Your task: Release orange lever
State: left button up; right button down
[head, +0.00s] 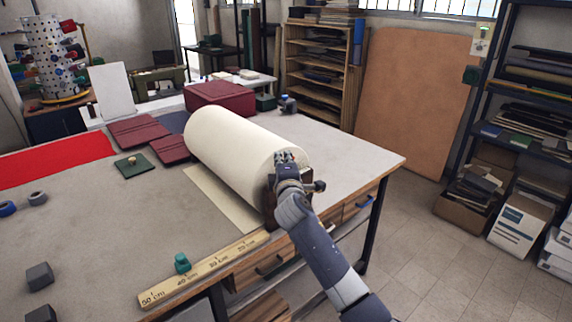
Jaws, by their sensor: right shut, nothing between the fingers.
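A large cream roll (238,142) lies on the workbench, with a flat cream sheet (222,197) coming out from under it. A dark brown bracket (269,207) stands at the roll's near right end, by the bench edge. My right gripper (285,157) is at that end of the roll, close in front of the roll's end face. Its fingers look shut and empty; I cannot tell whether they touch anything. A dark knob (319,186) sticks out just right of my wrist. I cannot make out an orange lever; my gripper and wrist cover part of the bracket. My left gripper is not in view.
A wooden ruler (205,268) runs along the bench's front edge, with a green object (182,263) beside it. Dark red covers (138,131) and a dark red box (220,96) lie behind the roll. Grey blocks (40,276) sit at left.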

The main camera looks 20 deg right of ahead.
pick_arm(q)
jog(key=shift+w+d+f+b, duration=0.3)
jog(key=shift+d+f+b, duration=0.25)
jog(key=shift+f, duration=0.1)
pick_arm(e)
jog(key=s+a+r, duration=0.1)
jog(key=s+r, duration=0.1)
jog(key=s, duration=0.4)
jog(key=shift+s+a+r, duration=0.25)
jog(key=shift+s+a, duration=0.05)
jog(key=shift+a, duration=0.05)
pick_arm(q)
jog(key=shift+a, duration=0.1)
